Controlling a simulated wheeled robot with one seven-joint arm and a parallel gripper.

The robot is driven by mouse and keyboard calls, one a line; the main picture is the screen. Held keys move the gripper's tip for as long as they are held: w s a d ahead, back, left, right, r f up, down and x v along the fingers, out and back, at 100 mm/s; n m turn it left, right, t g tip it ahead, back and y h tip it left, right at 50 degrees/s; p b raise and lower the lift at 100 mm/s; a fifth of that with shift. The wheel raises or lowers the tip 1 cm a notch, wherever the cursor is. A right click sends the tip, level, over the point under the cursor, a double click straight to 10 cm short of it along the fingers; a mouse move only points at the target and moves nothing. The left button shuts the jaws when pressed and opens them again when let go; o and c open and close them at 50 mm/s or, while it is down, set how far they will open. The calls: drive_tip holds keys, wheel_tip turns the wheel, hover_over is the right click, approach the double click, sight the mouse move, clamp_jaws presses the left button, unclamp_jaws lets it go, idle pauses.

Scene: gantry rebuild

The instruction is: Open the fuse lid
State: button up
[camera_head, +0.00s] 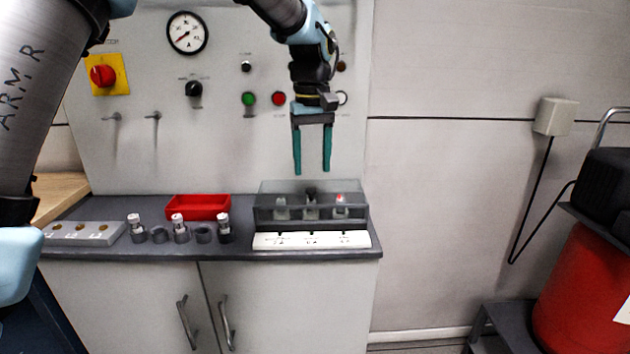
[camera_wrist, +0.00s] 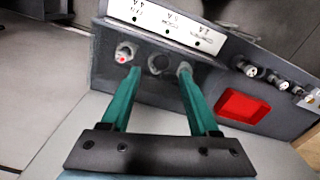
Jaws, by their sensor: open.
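The fuse lid (camera_head: 265,208) is a smoky see-through cover on the right part of the bench. It appears to be down over the row of fuses, which show through it; one fuse (camera_head: 341,205) has a red mark. A white label strip (camera_head: 312,240) runs along the front of the fuse box and also shows in the wrist view (camera_wrist: 165,24). My gripper (camera_head: 312,170) points down above the lid with its two green fingers apart and nothing between them. In the wrist view, the fingers (camera_wrist: 159,75) hide part of the fuse box.
Left of the lid stand a red tray (camera_head: 198,207), several fuses and holders (camera_head: 181,231) and a grey block (camera_head: 84,233). The panel behind carries a gauge (camera_head: 187,33), a red knob (camera_head: 103,75) and buttons.

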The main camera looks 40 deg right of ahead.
sight(311, 189)
drive_tip(key=shift+w+a+f+p, duration=0.1)
drive_tip(key=shift+f+p, duration=0.3)
drive_tip(key=shift+f, duration=2.25)
clamp_jaws()
